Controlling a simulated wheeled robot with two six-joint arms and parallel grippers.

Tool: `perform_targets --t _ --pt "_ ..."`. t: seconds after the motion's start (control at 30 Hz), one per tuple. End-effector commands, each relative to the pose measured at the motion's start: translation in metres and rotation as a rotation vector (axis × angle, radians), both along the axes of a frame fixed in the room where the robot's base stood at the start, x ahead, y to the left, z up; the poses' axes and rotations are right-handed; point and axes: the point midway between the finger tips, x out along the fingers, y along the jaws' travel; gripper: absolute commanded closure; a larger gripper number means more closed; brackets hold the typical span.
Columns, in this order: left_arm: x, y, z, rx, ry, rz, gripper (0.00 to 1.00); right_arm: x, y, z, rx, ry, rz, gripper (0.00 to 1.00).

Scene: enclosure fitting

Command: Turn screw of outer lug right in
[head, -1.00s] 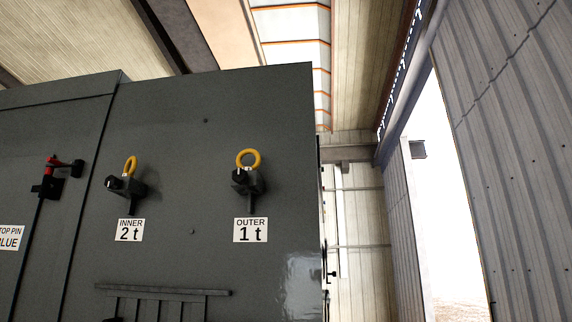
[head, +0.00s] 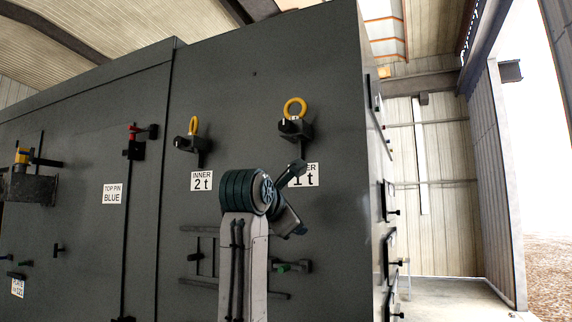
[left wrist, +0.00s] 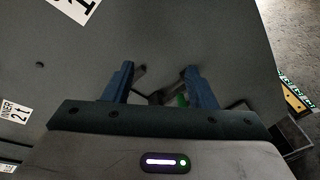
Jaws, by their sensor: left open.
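The outer lug (head: 296,128) is a dark block with a yellow eye ring (head: 295,107), high on the dark grey enclosure wall. Its screw cannot be told apart clearly; a dark stub (head: 284,124) shows at the block's left end. The "1 t" label (head: 312,176) below it is partly covered by my left gripper (head: 297,172), which is below the lug and apart from it. In the left wrist view the left gripper (left wrist: 157,76) has its two blue fingers spread, with nothing held between them. The lug is not visible there. My right gripper is in neither view.
The inner lug (head: 190,143) with its "2 t" label (head: 201,181) is to the left. The enclosure's right edge has several latches; open floor (head: 450,292) lies beyond.

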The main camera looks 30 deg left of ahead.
Motion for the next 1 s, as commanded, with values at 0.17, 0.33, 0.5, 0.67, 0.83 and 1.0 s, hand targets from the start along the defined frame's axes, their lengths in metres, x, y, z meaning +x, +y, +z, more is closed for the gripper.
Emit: perform_targets --t 0.17,0.33,0.5,0.67,0.83,1.0 --pt "-0.05 0.005 0.109 -0.243 -0.131 0.034 0.49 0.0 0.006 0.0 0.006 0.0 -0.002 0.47" --pt "-0.094 0.008 0.176 -0.425 -0.213 0.043 0.49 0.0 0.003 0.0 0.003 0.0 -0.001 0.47" --pt "-0.117 0.01 0.203 -0.513 -0.246 0.043 0.49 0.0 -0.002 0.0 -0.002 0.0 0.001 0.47" --pt "-0.109 0.011 0.209 -0.526 -0.249 0.044 0.49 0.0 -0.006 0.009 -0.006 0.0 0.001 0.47" --pt "-0.081 0.012 0.212 -0.524 -0.247 0.044 0.49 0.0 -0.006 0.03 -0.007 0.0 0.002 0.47" --pt "-0.049 0.014 0.212 -0.525 -0.247 0.043 0.49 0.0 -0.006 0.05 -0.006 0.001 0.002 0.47"
